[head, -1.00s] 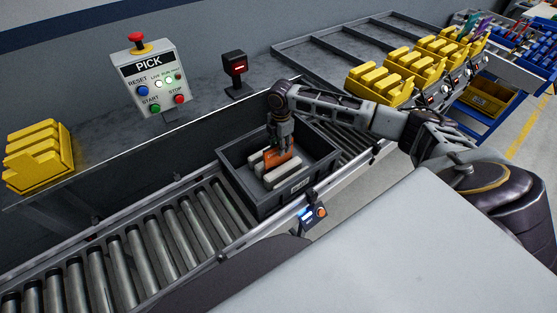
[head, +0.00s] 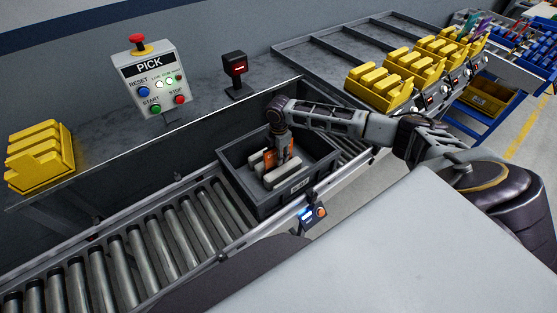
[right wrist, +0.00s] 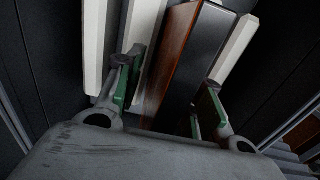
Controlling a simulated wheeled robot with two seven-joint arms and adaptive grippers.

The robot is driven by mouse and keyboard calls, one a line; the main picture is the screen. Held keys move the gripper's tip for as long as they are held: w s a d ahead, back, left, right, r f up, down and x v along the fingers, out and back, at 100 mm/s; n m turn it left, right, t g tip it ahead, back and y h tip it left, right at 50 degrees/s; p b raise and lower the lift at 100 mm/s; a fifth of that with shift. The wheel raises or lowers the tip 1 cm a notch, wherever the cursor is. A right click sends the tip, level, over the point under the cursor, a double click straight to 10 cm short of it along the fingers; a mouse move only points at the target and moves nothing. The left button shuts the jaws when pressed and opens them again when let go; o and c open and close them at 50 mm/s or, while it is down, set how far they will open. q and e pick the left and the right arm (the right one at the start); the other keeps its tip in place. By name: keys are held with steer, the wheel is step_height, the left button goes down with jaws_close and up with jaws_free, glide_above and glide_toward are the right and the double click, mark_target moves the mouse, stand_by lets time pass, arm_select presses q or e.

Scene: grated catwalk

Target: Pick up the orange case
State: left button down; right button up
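The orange case (head: 269,160) stands on edge among white cases (head: 283,176) in a dark grey tote (head: 263,205). My right gripper (head: 281,157) reaches down into the tote over it and hides its middle in the head view. In the right wrist view the case shows a brown-orange side (right wrist: 168,67) and a dark face, and lies between the two fingers (right wrist: 172,98) of the open right gripper. Gaps show beside the fingers; I cannot tell how deep the fingertips reach. My left gripper is not in view.
The tote sits on a roller conveyor (head: 150,245) with rails. Behind it are a PICK control box (head: 155,78) and a small dark post with a red display (head: 235,75). Yellow bins (head: 380,88) line the back right, and another yellow bin (head: 40,157) is at left.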

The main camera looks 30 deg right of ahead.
stand_by(0.3)
jaws_close()
steer(key=shift+r, duration=0.2)
steer(key=shift+r, duration=4.85)
